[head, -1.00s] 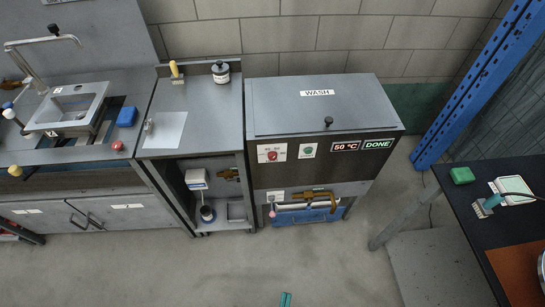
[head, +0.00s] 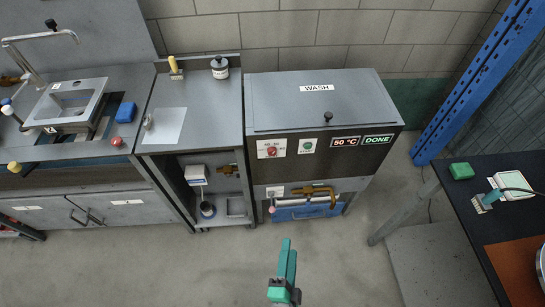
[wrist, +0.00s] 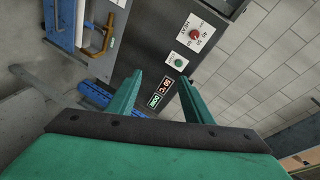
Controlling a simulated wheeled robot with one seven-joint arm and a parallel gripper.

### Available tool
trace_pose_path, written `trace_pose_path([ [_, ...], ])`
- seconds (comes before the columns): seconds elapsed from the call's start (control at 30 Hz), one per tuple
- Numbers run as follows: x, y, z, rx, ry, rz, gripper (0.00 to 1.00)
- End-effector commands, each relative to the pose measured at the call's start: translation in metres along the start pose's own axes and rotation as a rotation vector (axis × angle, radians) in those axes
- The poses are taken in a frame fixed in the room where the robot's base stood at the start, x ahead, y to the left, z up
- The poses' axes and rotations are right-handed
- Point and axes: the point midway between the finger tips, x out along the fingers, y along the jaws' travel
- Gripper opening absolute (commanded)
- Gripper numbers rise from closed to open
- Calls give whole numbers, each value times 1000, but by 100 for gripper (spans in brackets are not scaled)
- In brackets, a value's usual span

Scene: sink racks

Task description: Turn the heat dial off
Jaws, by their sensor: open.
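The red heat dial (head: 271,152) sits on a white label plate on the front panel of the wash unit (head: 325,100). It also shows in the wrist view (wrist: 195,34), where the plate appears turned and reads a heat scale. My gripper (head: 288,245) is in front of the wash unit, apart from the dial and low in the head view. In the wrist view its two green fingers (wrist: 158,88) are spread with nothing between them. The dial lies beyond the fingertips, up and to the right. The exact dial setting is too small to read.
A green button (head: 308,146) on its own plate is right of the dial. Displays reading 50 °C (head: 345,140) and DONE (head: 378,139) follow. Brass pipework (head: 312,190) sits below the panel. A dark table (head: 490,220) stands at right. The floor before the unit is clear.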

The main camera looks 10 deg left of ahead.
Motion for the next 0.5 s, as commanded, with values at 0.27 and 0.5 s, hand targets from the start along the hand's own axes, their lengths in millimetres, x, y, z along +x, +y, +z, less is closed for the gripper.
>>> trace_pose_path([
  [0.27, 105, -18, 22, 667, -104, -69, 46],
  [0.5, 182, -59, 40, 1186, -245, -100, 46],
])
